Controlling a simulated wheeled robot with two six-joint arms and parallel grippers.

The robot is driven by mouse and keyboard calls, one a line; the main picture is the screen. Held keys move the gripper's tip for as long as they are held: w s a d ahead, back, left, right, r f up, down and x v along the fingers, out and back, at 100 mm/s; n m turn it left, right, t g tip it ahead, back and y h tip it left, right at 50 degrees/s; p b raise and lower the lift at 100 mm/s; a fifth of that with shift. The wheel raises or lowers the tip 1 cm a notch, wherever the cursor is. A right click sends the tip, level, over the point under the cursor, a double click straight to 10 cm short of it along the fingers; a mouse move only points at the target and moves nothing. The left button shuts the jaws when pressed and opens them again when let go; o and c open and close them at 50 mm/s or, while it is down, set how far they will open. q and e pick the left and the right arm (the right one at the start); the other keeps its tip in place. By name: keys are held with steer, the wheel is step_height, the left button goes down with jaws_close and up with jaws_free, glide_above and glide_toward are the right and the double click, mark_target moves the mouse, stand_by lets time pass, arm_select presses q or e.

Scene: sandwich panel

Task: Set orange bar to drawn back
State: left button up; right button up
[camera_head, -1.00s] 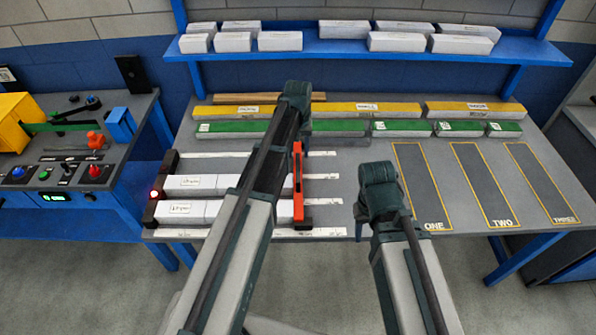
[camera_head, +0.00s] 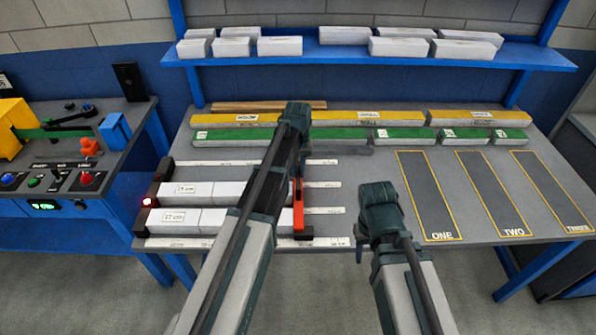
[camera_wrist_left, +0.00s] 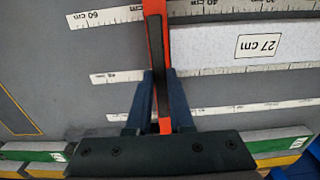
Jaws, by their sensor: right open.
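The orange bar (camera_head: 298,207) stands upright across the measuring strips at the front left of the grey table, with a black foot at its near end. Its far part is hidden by my left arm in the head view. In the left wrist view the orange bar (camera_wrist_left: 155,45) runs between the two blue fingers of my left gripper (camera_wrist_left: 161,76), which look shut on it from both sides. My left gripper (camera_head: 296,145) is partly hidden in the head view. My right gripper (camera_head: 376,192) hangs over the table's front edge, open, fingers hidden.
White blocks (camera_head: 220,192) lie left of the bar, against a black end stop (camera_head: 148,200) with a red light. Green blocks (camera_head: 335,137) and yellow blocks (camera_head: 375,117) line the back. Three marked grey areas (camera_head: 484,190) at right are empty. A control bench (camera_head: 60,190) stands left.

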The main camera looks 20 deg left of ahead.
arm_select(q)
jaws_close()
stand_by(1.0)
steer(key=w+d, duration=0.3)
steer(key=d, duration=0.8)
steer(key=w+d, duration=0.3)
steer(key=d, duration=0.8)
steer(key=shift+w, duration=0.15)
steer(key=shift+d, duration=0.1)
steer(key=o, duration=0.6)
jaws_free()
steer(key=shift+d, duration=0.1)
steer(key=shift+r, duration=0.15)
